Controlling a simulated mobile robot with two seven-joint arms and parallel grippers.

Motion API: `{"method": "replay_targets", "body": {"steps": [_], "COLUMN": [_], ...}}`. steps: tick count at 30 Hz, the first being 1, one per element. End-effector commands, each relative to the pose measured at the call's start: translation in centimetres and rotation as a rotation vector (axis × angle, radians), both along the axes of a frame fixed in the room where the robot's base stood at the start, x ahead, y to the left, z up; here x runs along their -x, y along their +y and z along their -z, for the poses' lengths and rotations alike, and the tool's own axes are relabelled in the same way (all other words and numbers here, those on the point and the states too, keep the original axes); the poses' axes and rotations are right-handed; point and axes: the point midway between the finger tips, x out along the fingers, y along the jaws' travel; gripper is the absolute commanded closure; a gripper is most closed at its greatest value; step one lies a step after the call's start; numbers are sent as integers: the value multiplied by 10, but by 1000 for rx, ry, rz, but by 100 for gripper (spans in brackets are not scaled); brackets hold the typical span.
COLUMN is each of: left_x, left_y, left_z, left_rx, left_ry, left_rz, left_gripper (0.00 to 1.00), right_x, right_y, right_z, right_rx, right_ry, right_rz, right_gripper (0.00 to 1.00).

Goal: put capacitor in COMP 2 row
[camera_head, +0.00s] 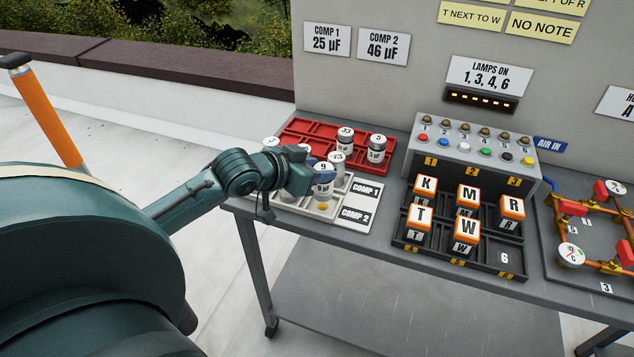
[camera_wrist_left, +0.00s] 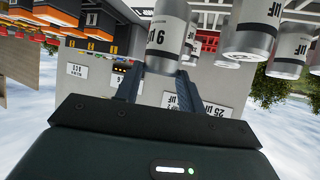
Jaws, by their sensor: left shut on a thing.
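My left gripper (camera_head: 308,178) is shut on a white-and-silver capacitor (camera_head: 323,188) marked 9. The capacitor is roughly upright over the white tray; I cannot tell whether its base touches. In the left wrist view, which is upside down, the capacitor (camera_wrist_left: 167,38) stands between the two fingers (camera_wrist_left: 157,88). The white tray (camera_head: 335,214) has two rows, with the COMP 1 label (camera_head: 364,189) behind and the COMP 2 label (camera_head: 355,216) in front. The arm hides part of the tray. My right gripper is not in view.
A red rack (camera_head: 308,129) behind the tray holds capacitors, including one (camera_head: 376,149) at its right. Other capacitors stand close around the gripper, one (camera_head: 337,167) just behind. A black rack (camera_head: 480,268) of lettered blocks stands right. A wall sign reads COMP 2, 46 µF (camera_head: 383,47).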

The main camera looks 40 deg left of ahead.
Motion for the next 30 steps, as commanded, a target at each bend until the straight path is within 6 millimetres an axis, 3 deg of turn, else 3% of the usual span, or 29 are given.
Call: {"method": "replay_targets", "body": {"steps": [7, 16, 17, 24, 30], "left_x": [1, 0, 1, 1, 0], "left_y": [0, 0, 0, 0, 0], "left_z": [33, 35, 36, 36, 36], "left_rx": [1, -1, 0, 0, 0], "left_ry": [3, 1, 2, 2, 2], "left_rz": [-1, 0, 0, 0, 0], "left_gripper": [86, 86, 60, 41, 39], "right_x": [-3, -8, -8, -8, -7], "right_y": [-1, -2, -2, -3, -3], "right_z": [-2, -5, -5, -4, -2], "right_rx": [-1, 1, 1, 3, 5], "right_ry": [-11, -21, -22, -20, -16], "right_rz": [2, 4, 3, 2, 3], "right_gripper": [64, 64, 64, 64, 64]}}
